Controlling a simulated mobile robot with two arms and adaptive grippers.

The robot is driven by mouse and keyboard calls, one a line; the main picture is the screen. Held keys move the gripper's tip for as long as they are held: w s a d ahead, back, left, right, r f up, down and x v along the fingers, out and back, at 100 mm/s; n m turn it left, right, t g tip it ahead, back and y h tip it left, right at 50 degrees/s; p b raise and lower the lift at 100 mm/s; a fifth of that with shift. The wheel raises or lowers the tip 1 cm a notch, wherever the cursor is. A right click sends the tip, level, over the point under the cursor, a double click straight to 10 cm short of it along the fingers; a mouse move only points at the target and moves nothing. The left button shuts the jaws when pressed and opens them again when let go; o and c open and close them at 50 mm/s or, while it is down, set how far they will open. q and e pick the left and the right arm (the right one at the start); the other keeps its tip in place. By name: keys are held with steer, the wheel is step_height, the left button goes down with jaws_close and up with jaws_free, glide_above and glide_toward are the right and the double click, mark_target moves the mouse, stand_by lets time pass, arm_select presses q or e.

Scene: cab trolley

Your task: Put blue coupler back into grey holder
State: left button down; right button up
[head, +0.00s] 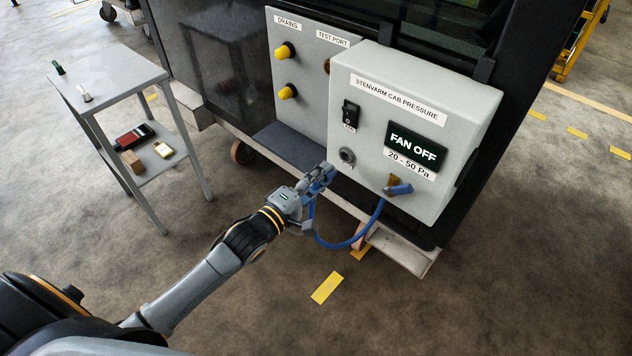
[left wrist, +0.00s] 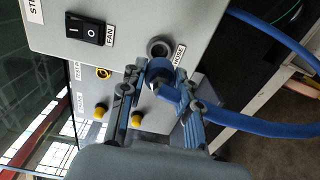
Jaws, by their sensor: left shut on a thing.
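My left gripper (head: 316,181) is shut on the blue coupler (head: 323,184) in front of the control box. In the left wrist view the coupler (left wrist: 167,96) sits between the two fingers of the gripper (left wrist: 160,84). The grey holder (head: 346,156) is a round ring on the box's front, below the fan switch. In the left wrist view the holder (left wrist: 158,47) is beside a HOSE label, just beyond the coupler's end. A gap shows between coupler and holder in the head view. The fingers partly hide the coupler. My right gripper is out of view.
A blue hose (head: 345,244) loops down from the coupler to a brass and blue fitting (head: 398,188) at the box's lower right. The control box (head: 373,82) reads FAN OFF. Yellow-capped drains (head: 286,92) are left of it. A small grey table (head: 120,80) stands further left.

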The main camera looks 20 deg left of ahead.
arm_select(q)
steer(key=b+x, duration=0.1)
steer(key=x, duration=0.1)
steer(key=shift+w+d+f, duration=0.1)
steer(key=shift+w+d, duration=0.05)
steer(key=shift+w, duration=0.2)
steer(key=shift+b+x, duration=0.4)
steer(key=shift+x, duration=0.4)
steer(key=shift+p, duration=0.35)
stand_by(0.5)
steer(key=shift+p, duration=0.6)
stand_by(0.6)
steer(key=shift+w+d, duration=0.2)
steer(key=shift+w, duration=0.25)
stand_by(0.5)
